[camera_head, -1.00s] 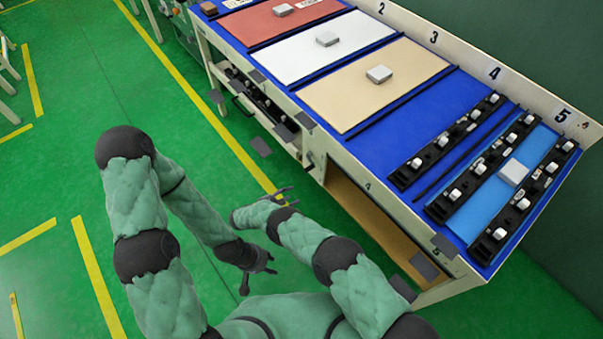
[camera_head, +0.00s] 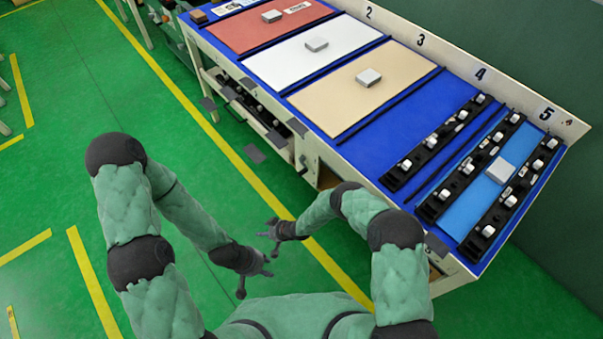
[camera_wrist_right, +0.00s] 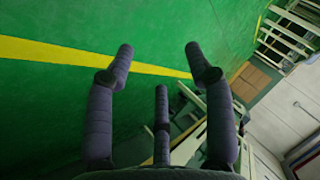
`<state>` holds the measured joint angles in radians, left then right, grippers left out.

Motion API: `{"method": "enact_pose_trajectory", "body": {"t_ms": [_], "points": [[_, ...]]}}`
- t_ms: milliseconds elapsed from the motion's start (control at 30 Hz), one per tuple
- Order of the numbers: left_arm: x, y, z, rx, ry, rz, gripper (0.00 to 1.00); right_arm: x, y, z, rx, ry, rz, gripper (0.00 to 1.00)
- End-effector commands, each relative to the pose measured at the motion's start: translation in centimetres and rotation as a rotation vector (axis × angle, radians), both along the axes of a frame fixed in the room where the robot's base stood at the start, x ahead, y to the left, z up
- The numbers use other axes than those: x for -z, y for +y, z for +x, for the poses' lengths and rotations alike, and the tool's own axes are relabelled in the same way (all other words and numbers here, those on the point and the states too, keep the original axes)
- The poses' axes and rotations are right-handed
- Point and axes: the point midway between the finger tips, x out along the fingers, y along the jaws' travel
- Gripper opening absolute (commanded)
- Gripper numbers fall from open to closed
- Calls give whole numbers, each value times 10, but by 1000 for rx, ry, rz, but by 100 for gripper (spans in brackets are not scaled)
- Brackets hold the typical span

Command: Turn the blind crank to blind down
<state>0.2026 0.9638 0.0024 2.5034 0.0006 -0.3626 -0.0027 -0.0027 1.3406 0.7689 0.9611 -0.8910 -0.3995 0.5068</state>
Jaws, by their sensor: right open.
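No blind shows clearly in either view. A small dark handle-like part (camera_head: 303,165) sits on the bench's front side; I cannot tell whether it is the crank. My right gripper (camera_head: 267,241) is over the green floor, left of the bench and apart from it. In the right wrist view its fingers (camera_wrist_right: 158,55) are spread, with nothing between them. My left gripper (camera_head: 257,279) is just below the right one, over the floor, with its fingers apart and empty. Neither gripper touches the bench.
The long bench (camera_head: 395,133) runs diagonally along the right, carrying coloured panels and black clip rails (camera_head: 440,146). Small dark flaps (camera_head: 254,153) stick out along its front. The green floor (camera_head: 60,120) on the left is open, with yellow lines.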

Motion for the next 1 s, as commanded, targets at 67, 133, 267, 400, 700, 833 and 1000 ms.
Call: {"method": "enact_pose_trajectory", "body": {"t_ms": [67,133,267,400,700,833,1000], "points": [[-3,0,0,0,0,0,40,-22,-9,12,169,13,139,54],[-4,0,0,0,0,0,40,-42,-20,23,318,20,265,54],[-7,0,0,0,0,0,40,-81,-52,44,589,16,498,54],[-10,0,0,0,0,0,40,-121,-101,59,849,-19,736,54],[-13,0,0,0,0,0,40,-170,-175,61,1125,-114,1028,54],[-11,0,0,0,0,0,40,-173,-181,65,1143,-125,1052,54],[-3,0,0,0,0,0,40,-170,-175,85,1138,-126,1051,54]]}}
